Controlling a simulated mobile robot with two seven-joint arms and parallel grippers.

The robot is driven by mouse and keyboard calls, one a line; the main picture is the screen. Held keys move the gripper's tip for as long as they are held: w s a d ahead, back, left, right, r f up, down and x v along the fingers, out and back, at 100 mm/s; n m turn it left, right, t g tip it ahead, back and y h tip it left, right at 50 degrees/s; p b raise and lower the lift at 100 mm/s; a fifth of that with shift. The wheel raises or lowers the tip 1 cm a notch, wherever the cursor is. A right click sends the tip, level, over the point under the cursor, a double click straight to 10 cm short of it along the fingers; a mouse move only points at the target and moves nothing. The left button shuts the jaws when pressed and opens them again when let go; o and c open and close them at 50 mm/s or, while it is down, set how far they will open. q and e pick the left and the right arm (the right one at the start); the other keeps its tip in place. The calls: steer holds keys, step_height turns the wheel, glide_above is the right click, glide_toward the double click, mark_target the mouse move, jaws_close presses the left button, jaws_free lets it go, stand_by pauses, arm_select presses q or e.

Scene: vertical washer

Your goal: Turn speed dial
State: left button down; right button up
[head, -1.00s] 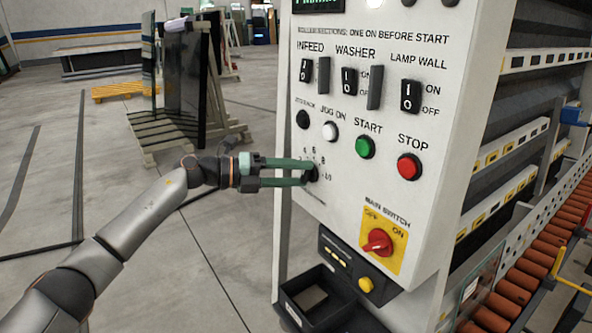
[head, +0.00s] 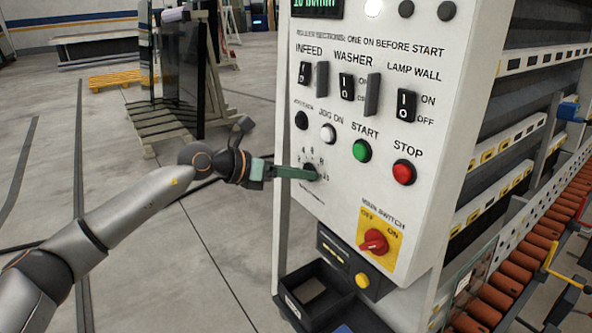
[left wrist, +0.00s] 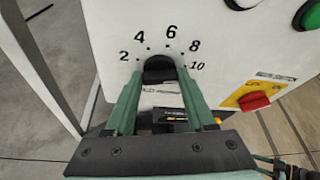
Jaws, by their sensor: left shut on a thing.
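The speed dial (left wrist: 160,70) is a black knob on the white control panel, with a scale from 2 to 10 around it in the left wrist view. In the head view the dial (head: 310,173) sits at the panel's lower left, below the jog button. My left gripper (head: 308,173) has green fingers and reaches in from the left, its tips at the dial. In the left wrist view its two fingers (left wrist: 158,80) lie on either side of the knob and are shut on it. The dial's pointer mark is not clear.
Close around the dial are a white jog button (head: 328,133), a green start button (head: 362,150) and a red stop button (head: 404,172). A red main switch (head: 374,241) on a yellow plate is below right. A black bin (head: 318,297) stands below the panel.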

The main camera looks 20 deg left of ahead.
arm_select(q)
steer(key=shift+m+t, duration=0.3)
steer(key=shift+m, duration=0.1)
steer(key=shift+f, duration=0.1)
stand_by(0.3)
steer(key=shift+c, duration=1.2)
jaws_free()
steer(key=b+v, duration=0.3)
steer(key=v, duration=0.9)
steer(key=shift+s+r, duration=0.3)
steer(key=shift+r, duration=0.1)
steer(key=shift+d+f, duration=0.1)
steer(key=shift+d, duration=0.05)
